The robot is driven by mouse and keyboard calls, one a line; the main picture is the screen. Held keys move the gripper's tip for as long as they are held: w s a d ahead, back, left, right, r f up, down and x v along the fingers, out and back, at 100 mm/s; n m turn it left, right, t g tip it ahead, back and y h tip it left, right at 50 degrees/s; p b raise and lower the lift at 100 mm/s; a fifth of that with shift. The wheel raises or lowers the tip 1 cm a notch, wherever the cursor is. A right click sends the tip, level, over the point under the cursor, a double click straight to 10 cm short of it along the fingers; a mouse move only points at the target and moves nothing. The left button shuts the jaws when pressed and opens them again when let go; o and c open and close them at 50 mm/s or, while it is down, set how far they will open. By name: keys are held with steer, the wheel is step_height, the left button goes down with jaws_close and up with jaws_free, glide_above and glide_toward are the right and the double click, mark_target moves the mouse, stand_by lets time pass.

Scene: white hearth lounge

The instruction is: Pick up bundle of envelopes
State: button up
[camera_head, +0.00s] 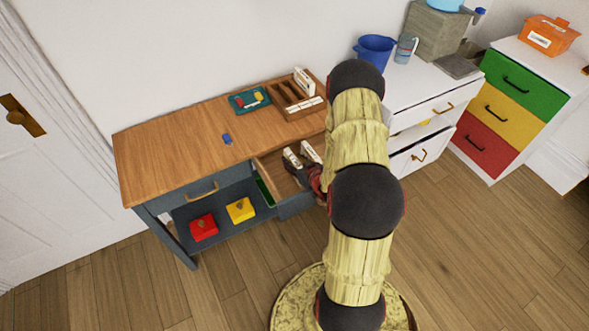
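Two small white pieces, (291,157) and (310,152), show at the open drawer (268,163) of the wooden-topped table. They may be envelopes, but they are too small to tell for sure. My gripper (302,172), dark with red parts, is at the drawer, close beside these white pieces. My own arm covers part of it, and its fingers are too small to read as open or shut. Another white bundle-like item (304,82) stands upright at the back of the wooden organizer (283,98) on the tabletop.
A teal tray (249,101) and a small blue item (227,139) are on the tabletop (180,150). Red (203,228) and yellow (240,210) boxes sit on the lower shelf. A white drawer unit (420,108) stands to the right, partly open. Floor is clear in front-left.

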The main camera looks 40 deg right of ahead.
jaws_close()
stand_by(0.5)
